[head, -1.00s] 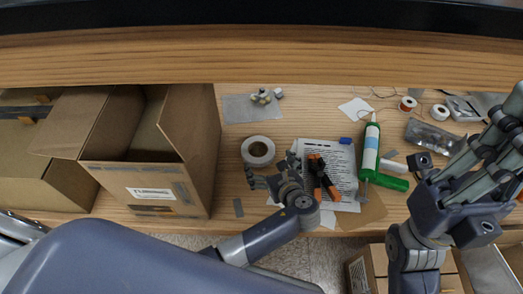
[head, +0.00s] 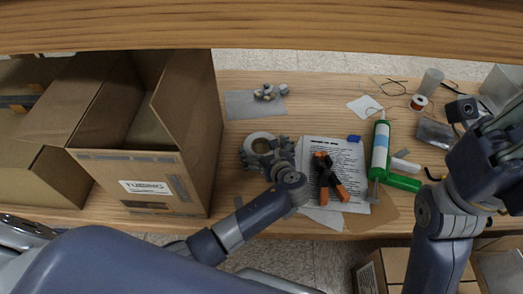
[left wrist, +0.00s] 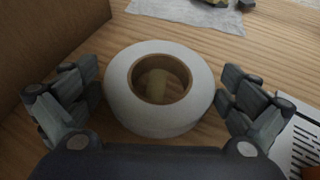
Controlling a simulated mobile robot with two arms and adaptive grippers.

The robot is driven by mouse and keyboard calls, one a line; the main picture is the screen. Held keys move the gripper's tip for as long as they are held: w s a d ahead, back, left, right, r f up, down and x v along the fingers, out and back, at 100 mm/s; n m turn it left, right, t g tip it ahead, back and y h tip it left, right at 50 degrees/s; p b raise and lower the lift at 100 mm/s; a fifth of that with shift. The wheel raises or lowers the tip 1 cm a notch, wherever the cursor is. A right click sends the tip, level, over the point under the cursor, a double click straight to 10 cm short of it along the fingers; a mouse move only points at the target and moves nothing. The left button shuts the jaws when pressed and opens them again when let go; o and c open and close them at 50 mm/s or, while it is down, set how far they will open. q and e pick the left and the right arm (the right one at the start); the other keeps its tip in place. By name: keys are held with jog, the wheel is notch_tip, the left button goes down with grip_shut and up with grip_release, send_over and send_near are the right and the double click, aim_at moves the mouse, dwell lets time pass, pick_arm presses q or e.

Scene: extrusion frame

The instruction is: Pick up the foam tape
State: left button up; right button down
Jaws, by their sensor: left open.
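The foam tape (left wrist: 125,92) is a white roll with a brown core, lying flat on the wooden bench in the left wrist view. In the head view the roll (head: 260,137) is partly hidden by my left gripper. My left gripper (left wrist: 158,95) is open, with one finger on each side of the roll and a small gap showing on both sides. In the head view it also shows as the left gripper (head: 268,158) over the roll. My right gripper (head: 503,145) is at the right edge, partly cut off, and its finger state is unclear.
An open cardboard box (head: 200,130) stands close to the left of the roll. A printed sheet (head: 345,155) with orange-handled pliers (head: 328,180) lies to the right, then a green caulking tube (head: 381,150). A grey cloth (head: 240,104) with small parts lies behind. A wooden shelf edge (head: 260,30) spans the top.

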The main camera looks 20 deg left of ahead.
pick_arm(q)
jog(key=shift+c, duration=0.6)
jog(key=c, duration=0.6)
jog(key=shift+r, duration=0.2)
